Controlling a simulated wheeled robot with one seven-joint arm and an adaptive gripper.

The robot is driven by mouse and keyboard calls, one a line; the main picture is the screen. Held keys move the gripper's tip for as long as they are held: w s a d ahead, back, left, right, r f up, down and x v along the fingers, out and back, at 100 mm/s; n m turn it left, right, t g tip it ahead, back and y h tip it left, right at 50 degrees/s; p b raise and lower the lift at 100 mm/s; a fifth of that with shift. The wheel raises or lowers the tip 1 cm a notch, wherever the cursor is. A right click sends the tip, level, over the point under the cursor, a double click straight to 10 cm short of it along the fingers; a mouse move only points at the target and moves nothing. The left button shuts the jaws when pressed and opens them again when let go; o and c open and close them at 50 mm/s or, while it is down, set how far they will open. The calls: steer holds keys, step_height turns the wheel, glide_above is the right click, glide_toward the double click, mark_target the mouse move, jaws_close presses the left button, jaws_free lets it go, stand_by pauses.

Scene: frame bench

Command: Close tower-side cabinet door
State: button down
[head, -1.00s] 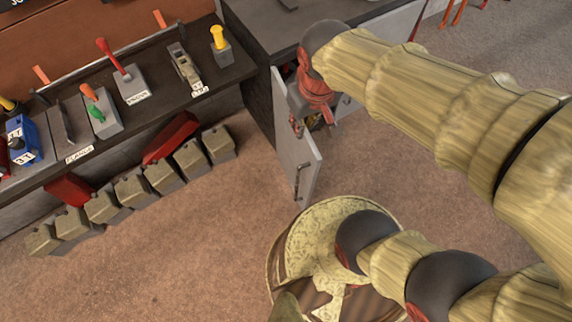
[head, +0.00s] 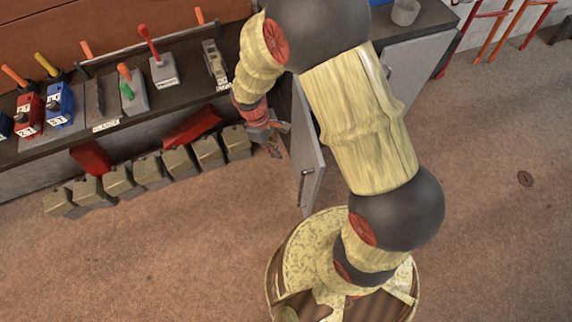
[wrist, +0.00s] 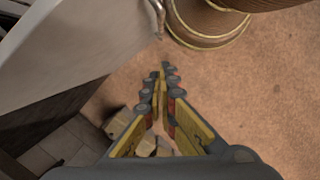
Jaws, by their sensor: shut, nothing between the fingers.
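The tower-side cabinet door (head: 306,152) is a light grey panel standing open, out from the front of the dark-topped cabinet. Its handle (head: 304,178) is on its left-hand face near the free edge. In the wrist view the door (wrist: 75,50) fills the upper left, with the handle (wrist: 158,14) at the top. My gripper (head: 274,146) is on the left, handle side of the door, close to it. Its fingers (wrist: 160,80) converge with nothing between them. Contact with the door cannot be told. My arm hides the cabinet opening and much of its front.
A second grey cabinet door (head: 420,62) lies flat in the cabinet front at right. A bench shelf (head: 70,135) with labelled tools is at left, above a row of blocky weights (head: 150,170). Red and orange bars (head: 500,25) stand at upper right. The brown floor is open in front.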

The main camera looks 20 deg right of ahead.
steer(key=s+d+f+b, duration=0.4)
steer(key=f+b, duration=0.1)
steer(key=f, duration=0.4)
steer(key=shift+s+d+f, duration=0.15)
steer(key=shift+s+d, duration=0.05)
steer(key=shift+d, duration=0.15)
steer(key=shift+d, duration=0.1)
